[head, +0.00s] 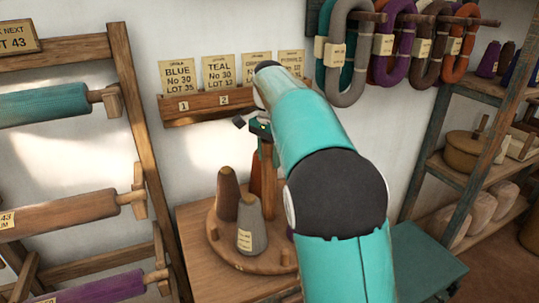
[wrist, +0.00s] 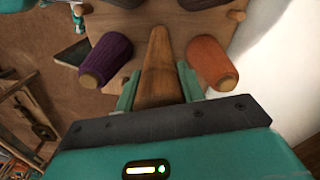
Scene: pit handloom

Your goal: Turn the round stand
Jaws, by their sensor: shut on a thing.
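The round stand (head: 222,252) is a wooden disc on a small table in the head view; part of its board shows in the wrist view (wrist: 128,27). It carries a brown cone (head: 228,193), a grey labelled cone (head: 252,226) and an orange cone (head: 256,176), partly hidden by my arm. A tapered wooden post (wrist: 160,72) rises from the stand. My gripper (wrist: 158,88) is shut on this post, one finger on each side. A purple cone (wrist: 105,60) and the orange cone (wrist: 211,62) flank it. My gripper in the head view (head: 261,138) is above the stand.
The wooden table (head: 192,222) holds the stand. A rack with wound rollers (head: 60,216) stands at left. A card rail (head: 205,107) and hanging yarn loops (head: 345,60) are on the wall. Shelves (head: 462,175) stand at right, near a teal surface (head: 420,255).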

